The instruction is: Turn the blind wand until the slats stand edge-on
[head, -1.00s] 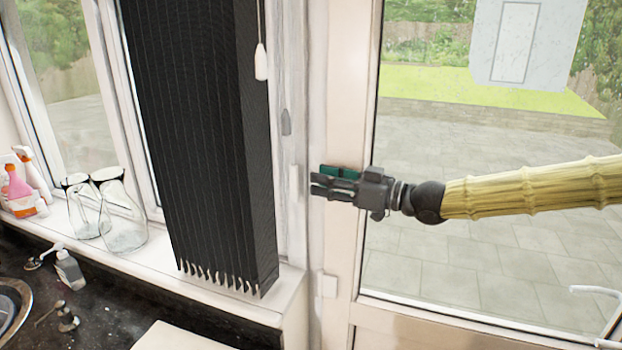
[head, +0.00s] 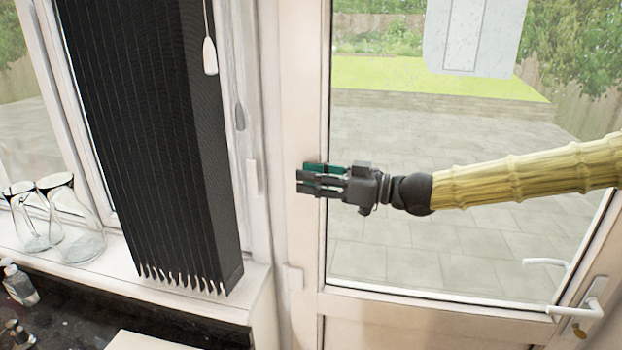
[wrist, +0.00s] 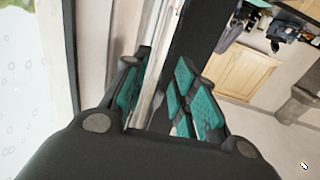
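The dark vertical blind (head: 150,140) hangs bunched at the right side of the window, its slats packed close with their lower ends showing in a row. A white pendant on a thin cord (head: 210,56) hangs in front of its upper right part; I cannot tell if this is the wand. My gripper (head: 305,181) is right of the blind, in front of the door frame, apart from blind and pendant. In the wrist view its teal-padded fingers (wrist: 160,95) are spread, with no held object visible. A pale upright strip and a dark band show between and beyond them.
Glass jars (head: 70,220) stand on the white sill (head: 145,283) left of the blind. A glazed door (head: 430,240) with a white handle (head: 580,307) is behind my arm. A dark counter (head: 60,315) with a small bottle (head: 20,284) is at lower left.

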